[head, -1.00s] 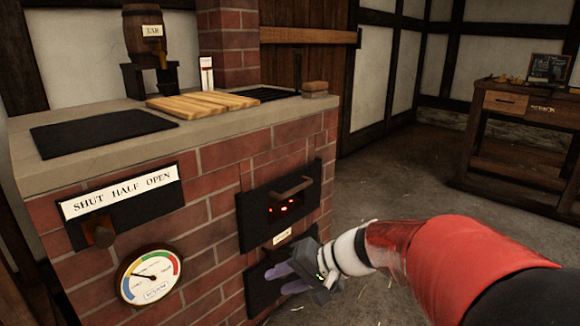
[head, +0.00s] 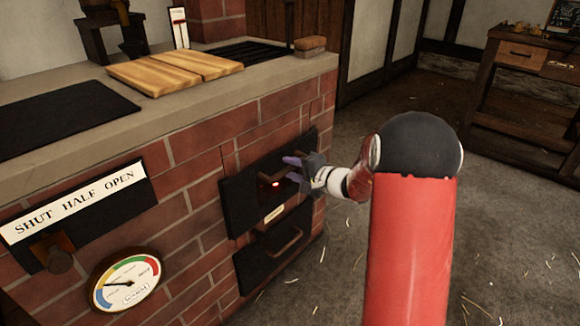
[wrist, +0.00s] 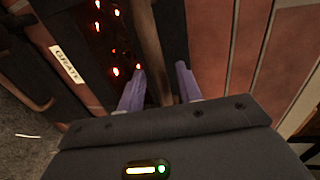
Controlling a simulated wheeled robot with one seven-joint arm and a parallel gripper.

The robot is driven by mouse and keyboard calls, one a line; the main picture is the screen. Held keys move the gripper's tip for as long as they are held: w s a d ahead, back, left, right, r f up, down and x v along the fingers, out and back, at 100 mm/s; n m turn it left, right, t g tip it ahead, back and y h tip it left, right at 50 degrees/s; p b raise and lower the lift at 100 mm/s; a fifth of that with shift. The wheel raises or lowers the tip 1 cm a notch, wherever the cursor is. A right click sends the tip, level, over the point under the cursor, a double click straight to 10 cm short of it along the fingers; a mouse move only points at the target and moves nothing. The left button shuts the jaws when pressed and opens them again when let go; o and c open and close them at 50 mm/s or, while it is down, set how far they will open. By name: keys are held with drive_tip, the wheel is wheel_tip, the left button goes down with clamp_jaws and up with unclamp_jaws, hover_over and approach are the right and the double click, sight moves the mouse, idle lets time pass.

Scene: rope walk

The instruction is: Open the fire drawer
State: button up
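The fire drawer seems to be the upper black front (head: 238,207) in the brick stove, with red embers (head: 276,184) glowing in its opening; it looks closed. My gripper (head: 290,168) is at this front and covers part of its bar handle. In the wrist view the handle (wrist: 150,45) runs between the two purple fingers of my gripper (wrist: 160,79). The fingers are apart, one on each side of the bar. I cannot tell whether either touches it.
A second black front with a bar handle (head: 286,243) sits below, closed, with a small label (head: 274,213) between the two. A damper slider (head: 58,258) and a dial gauge (head: 126,281) are at left. Wooden boards (head: 172,70) lie on the stove top.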

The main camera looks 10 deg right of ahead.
drive_tip(key=shift+w+a+f, duration=0.1)
drive_tip(key=shift+w+a, duration=0.25)
drive_tip(key=shift+w, duration=0.15)
clamp_jaws()
